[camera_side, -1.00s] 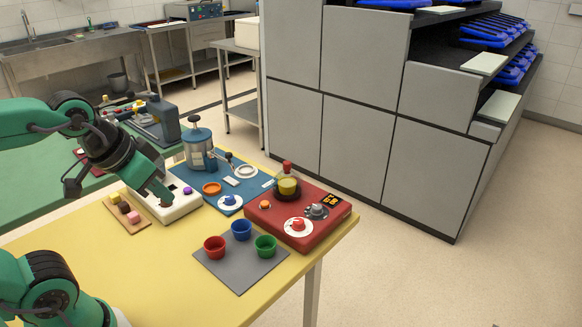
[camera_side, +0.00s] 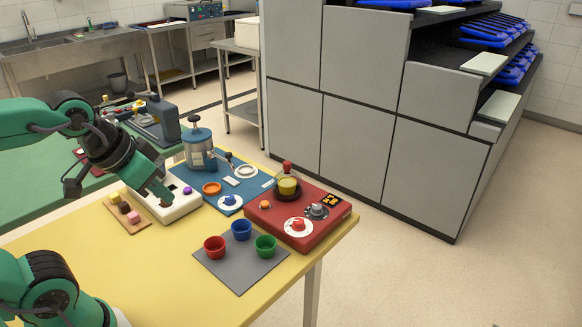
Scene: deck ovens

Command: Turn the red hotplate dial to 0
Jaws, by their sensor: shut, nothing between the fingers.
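The red hotplate (camera_side: 272,219) stands at the right end of the yellow table. Its red dial (camera_side: 299,224) sits on a white disc on the front part of the top face; the mark it points to is too small to read. A grey dial (camera_side: 317,210) is just behind it to the right, and a small orange knob (camera_side: 265,204) is on the left part. A flask with yellow contents (camera_side: 288,186) stands at the back of the hotplate. My gripper (camera_side: 166,198) is shut and empty, low over the white box at the left, well apart from the red dial.
A grey mat (camera_side: 240,276) with red, blue and green cups lies in front of the hotplate. A blue board (camera_side: 220,178) with a metal pot (camera_side: 198,150) and a blue knob (camera_side: 229,199) lies behind. The white box (camera_side: 182,206) and a wooden block tray (camera_side: 126,214) are at left.

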